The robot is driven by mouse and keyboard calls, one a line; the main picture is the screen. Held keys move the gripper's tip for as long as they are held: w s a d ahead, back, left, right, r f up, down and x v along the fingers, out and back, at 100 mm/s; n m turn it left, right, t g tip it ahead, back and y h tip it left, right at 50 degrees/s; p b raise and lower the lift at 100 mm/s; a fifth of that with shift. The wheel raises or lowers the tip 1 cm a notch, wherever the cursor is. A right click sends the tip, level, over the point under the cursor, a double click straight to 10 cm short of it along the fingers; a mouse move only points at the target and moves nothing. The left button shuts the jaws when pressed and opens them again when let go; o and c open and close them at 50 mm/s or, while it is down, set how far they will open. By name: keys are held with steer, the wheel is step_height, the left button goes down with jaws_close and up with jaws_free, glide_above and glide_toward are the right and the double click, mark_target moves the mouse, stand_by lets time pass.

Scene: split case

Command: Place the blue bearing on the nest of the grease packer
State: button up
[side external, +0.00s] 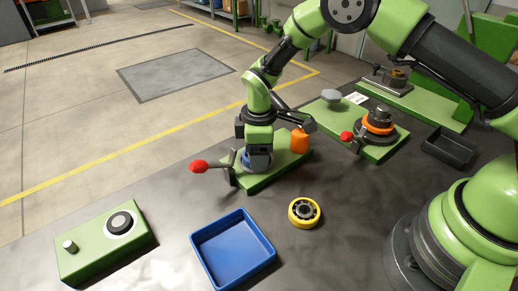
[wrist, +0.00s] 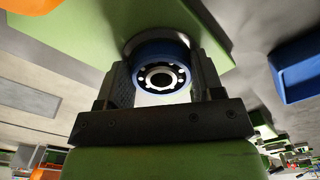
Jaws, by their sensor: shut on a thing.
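The blue bearing (wrist: 137,79) sits between the two fingers of my gripper (wrist: 161,82) in the wrist view, its ring and balls facing the camera. My gripper is shut on it. A grey round part, apparently the nest (wrist: 150,36), shows just behind the bearing on a green plate. In the side external view, my gripper (side external: 257,150) points down over the green base of the grease packer (side external: 285,170), which has an orange canister and a red-knobbed lever. The blue bearing (side external: 258,164) is low over this base. I cannot tell whether it touches the nest.
A blue tray (side external: 266,259) and a yellow bearing (side external: 291,216) lie in front. A green box with a round dial (side external: 76,262) is at the left front. The red lever knob (side external: 198,167) sticks out to the left. Another green station (side external: 378,150) and a black tray (side external: 450,150) stand to the right.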

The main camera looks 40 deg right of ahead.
steer(key=o, duration=1)
steer(key=shift+o, duration=0.2)
steer(key=s+d+r+m+t, duration=0.1)
steer(key=s+r+m, duration=0.1)
steer(key=r, duration=0.8)
steer(key=s+d+r+m+t, duration=0.1)
steer(key=r, duration=1)
steer(key=s+d+r+m+t, duration=0.1)
steer(key=s+r+m, duration=0.1)
steer(key=s, duration=0.4)
steer(key=s+d+r+m+t+y, duration=0.1)
steer(key=s+r+m+t, duration=0.1)
steer(key=s+m, duration=0.3)
steer(key=s+d+r+m+t+y, duration=0.1)
steer(key=s+r+m+t, duration=0.1)
steer(key=s, duration=0.7)
steer(key=shift+s+d+r+m, duration=0.15)
steer(key=shift+d+r+m, duration=0.2)
steer(key=shift+r+m, duration=0.65)
